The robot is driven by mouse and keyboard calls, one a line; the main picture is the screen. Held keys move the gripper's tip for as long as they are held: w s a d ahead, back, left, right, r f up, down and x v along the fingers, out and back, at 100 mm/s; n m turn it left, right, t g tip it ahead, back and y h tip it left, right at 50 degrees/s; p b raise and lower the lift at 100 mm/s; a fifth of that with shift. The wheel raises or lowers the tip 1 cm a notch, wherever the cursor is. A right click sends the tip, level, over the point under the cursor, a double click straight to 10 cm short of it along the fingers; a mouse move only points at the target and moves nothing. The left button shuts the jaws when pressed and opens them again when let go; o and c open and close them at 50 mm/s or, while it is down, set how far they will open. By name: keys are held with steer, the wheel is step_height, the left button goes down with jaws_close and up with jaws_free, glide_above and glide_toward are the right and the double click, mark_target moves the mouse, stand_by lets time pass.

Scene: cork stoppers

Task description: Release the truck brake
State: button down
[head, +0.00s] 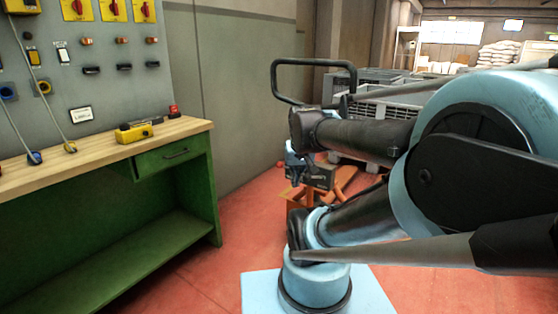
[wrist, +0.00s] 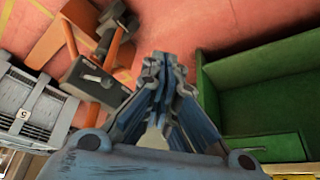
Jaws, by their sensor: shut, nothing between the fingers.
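The truck shows in part: orange bars (head: 345,180) low behind my arm, also in the wrist view (wrist: 72,40). A dark box (head: 322,177) sits among the bars. In the wrist view this box (wrist: 97,82) carries a small pale lever or plate (wrist: 92,78), perhaps the brake; I cannot tell its setting. A black looped handle (head: 313,64) rises behind my arm, seemingly the truck's. My gripper (wrist: 165,62) is shut and empty, with blue fingers, to the right of the dark box and apart from it in the wrist view. In the head view my arm hides much of the truck.
A green workbench (head: 150,175) with a wooden top stands at left, a yellow device (head: 134,133) on it. A grey control panel (head: 90,60) is behind it. Grey crates (head: 385,105) stand behind my arm, one also in the wrist view (wrist: 35,105). Red floor between is clear.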

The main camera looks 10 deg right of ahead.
steer(key=w+r+t, duration=0.2)
steer(key=w+r, duration=0.4)
steer(key=w, duration=0.5)
steer(key=m+g+h, duration=0.2)
steer(key=m, duration=0.1)
glide_above(284, 166)
steer(key=a, duration=0.3)
step_height(284, 166, down, 4)
steer(key=shift+w+d+f, duration=0.25)
steer(key=shift+w+f, duration=0.35)
steer(key=shift+f, duration=0.1)
steer(key=x, duration=1)
steer(key=shift+s+a+f, duration=0.1)
steer(key=shift+s+a, duration=0.1)
steer(key=shift+s, duration=0.75)
steer(key=shift+s+a, duration=0.25)
steer(key=shift+s, duration=0.7)
